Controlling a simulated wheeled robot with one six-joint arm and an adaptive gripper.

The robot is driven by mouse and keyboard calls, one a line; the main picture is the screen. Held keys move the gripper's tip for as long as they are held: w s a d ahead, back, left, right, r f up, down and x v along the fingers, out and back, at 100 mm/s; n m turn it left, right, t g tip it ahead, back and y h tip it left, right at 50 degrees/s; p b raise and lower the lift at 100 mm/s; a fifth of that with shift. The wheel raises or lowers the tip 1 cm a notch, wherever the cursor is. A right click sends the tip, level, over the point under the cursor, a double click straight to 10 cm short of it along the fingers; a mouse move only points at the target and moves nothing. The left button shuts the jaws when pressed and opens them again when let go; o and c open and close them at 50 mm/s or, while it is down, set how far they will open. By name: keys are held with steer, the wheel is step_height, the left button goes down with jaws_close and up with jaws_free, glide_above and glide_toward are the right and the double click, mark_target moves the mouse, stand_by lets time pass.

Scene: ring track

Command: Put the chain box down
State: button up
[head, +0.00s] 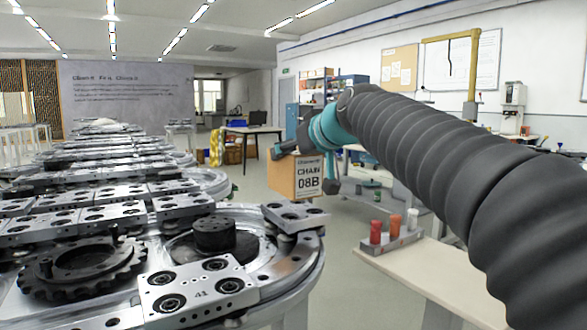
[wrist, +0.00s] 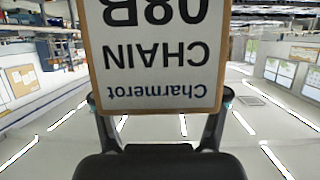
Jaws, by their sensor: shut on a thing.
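The chain box (head: 292,178) is a brown box with a white label reading "CHAIN 08B". In the head view it hangs at the end of my arm, in the air between the ring track and a bench on the right. In the wrist view the chain box (wrist: 155,60) fills the upper middle, its label upside down. My gripper (wrist: 160,108) is shut on the box, with one finger on each side of it.
The metal ring track (head: 250,270) with plates and a sprocket (head: 80,268) fills the left. A pale bench (head: 440,275) at lower right carries a rack with red, orange and white cylinders (head: 394,225). A table (head: 255,130) stands farther back. Grey floor (head: 345,275) lies between track and bench.

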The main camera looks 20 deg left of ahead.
mark_target(309, 161)
steer(key=shift+f, duration=1.6)
steer(key=shift+f+b, duration=0.1)
steer(key=shift+b, duration=0.3)
steer(key=o, duration=1.8)
steer(key=shift+f, duration=0.15)
steer(key=shift+r, duration=0.2)
steer(key=b+v, duration=0.1)
steer(key=v, duration=1.1)
